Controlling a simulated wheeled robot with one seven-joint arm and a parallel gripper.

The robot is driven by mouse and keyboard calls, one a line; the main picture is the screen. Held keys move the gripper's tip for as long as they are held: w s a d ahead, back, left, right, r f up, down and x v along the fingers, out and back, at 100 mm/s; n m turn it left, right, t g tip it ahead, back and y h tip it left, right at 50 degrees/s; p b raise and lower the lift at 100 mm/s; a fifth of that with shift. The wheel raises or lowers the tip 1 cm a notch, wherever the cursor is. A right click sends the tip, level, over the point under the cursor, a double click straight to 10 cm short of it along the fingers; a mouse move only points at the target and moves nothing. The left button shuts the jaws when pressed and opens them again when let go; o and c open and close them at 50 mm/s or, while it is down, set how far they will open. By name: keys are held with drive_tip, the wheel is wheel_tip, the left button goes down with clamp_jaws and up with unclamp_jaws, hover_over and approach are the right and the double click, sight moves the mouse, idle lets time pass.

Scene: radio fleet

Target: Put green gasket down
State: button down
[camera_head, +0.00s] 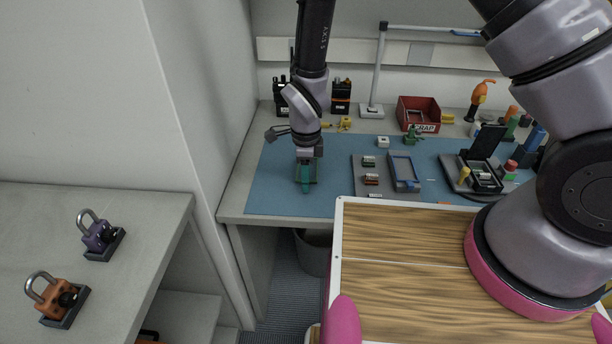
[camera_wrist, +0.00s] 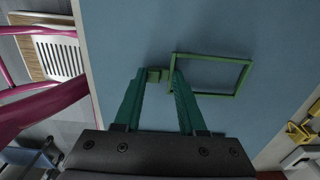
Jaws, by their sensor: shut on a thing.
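The green gasket is a thin rectangular frame, seen in the wrist view (camera_wrist: 243,77). My gripper (camera_wrist: 158,77) has teal fingers shut on a small tab at the gasket's left side, and the frame extends to the right of the fingers. In the head view my gripper (camera_head: 306,184) is low over the left part of the blue mat (camera_head: 275,190). The gasket is mostly hidden there by the gripper. I cannot tell whether the gasket touches the mat.
A grey board (camera_head: 388,191) with small parts lies to the right. A red scrap bin (camera_head: 418,113), a lamp (camera_head: 372,110) and radios (camera_head: 341,96) stand at the back. An open black case (camera_head: 484,176) is further right. Mat around the gripper is clear.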

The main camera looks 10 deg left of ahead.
drive_tip(key=shift+f, duration=0.35)
drive_tip(key=shift+c, duration=2.4)
unclamp_jaws()
drive_tip(key=shift+r, duration=0.1)
wheel_tip(320, 180, up, 13)
